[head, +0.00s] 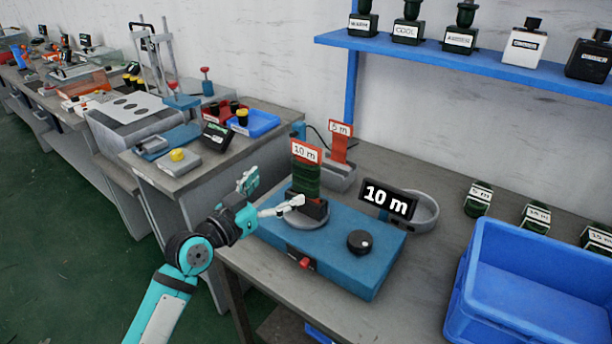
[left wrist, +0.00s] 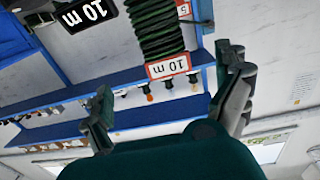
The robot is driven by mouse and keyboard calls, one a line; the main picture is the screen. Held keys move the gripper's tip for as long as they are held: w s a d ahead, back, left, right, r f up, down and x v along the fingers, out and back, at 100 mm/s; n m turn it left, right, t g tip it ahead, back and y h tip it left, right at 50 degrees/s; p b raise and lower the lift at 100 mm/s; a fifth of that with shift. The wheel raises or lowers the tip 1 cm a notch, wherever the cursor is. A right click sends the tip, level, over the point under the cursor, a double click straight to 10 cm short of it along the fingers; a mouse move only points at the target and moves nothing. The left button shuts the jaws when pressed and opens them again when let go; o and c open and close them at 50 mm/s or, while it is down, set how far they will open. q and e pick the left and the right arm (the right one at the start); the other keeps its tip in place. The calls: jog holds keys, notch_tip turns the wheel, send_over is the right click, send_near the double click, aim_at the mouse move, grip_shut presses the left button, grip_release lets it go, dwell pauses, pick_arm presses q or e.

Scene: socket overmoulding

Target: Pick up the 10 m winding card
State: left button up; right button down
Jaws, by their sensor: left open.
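The 10 m winding card (head: 306,152) stands upright on the turntable of a blue winding machine (head: 335,252), with dark green cable wound below its red-edged label. In the left wrist view the card's label (left wrist: 168,67) and green coil (left wrist: 155,25) appear upside down, in line with the gap between my fingers. My left gripper (head: 274,193) is open beside the coil, one finger showing in front and one to the left. Its two fingers also show spread apart in the left wrist view (left wrist: 168,97). I cannot tell whether either finger touches the coil. My right gripper is not in view.
A black 10 m display (head: 390,200) stands behind the machine, near a grey round dish (head: 424,212). A red 5 m card (head: 340,142) stands in a grey holder behind. A blue crate (head: 535,290) fills the right front. A blue shelf (head: 470,62) holds several bottles.

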aim_at(305, 163)
pick_arm(q)
jog(key=x, duration=0.5)
jog(key=shift+w+d, duration=0.15)
jog(key=shift+w, duration=0.15)
jog(key=x, duration=0.2)
jog(key=p+x, duration=0.1)
jog(key=x, duration=0.1)
jog(key=shift+w+r, duration=0.2)
jog(key=shift+w, duration=0.15)
jog(key=shift+w+d, duration=0.15)
jog(key=shift+w, duration=0.1)
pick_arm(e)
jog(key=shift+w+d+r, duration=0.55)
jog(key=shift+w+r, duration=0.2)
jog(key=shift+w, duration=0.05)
pick_arm(q)
jog(key=shift+c, duration=0.3)
jog(key=c, duration=1.6)
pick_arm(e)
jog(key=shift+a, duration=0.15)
